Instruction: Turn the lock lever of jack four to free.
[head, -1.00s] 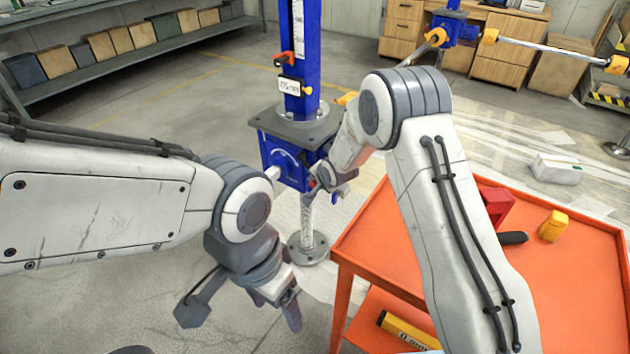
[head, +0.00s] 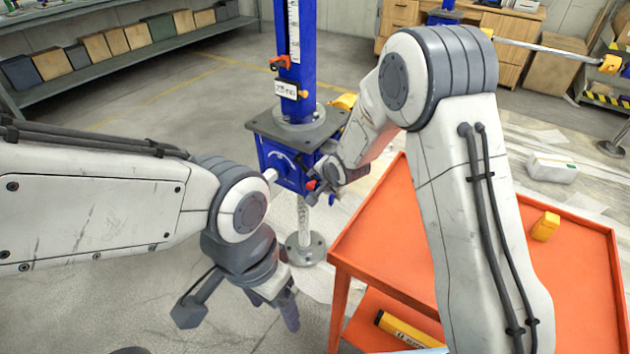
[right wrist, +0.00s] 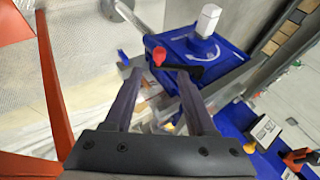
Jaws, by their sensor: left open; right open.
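The nearest jack has a blue column (head: 294,55) over a blue gearbox (head: 284,165) with a white curved scale. Its number cannot be read. A black lever (right wrist: 205,74) with a red knob (right wrist: 158,57) shows on the gearbox in the right wrist view; the knob also shows in the head view (head: 311,185). My right gripper (right wrist: 160,76) is open, its fingertips close to the knob end of the lever. Whether they touch it cannot be told. My left gripper (head: 284,302) is open, low and in front of the jack, holding nothing visible.
A white-ended handle (head: 270,175) sticks out of the gearbox. An orange cart (head: 385,255) stands close on the right, with a yellow block (head: 545,226) on top. A shelf of boxes (head: 130,60) is at the back left. Floor left of the jack is clear.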

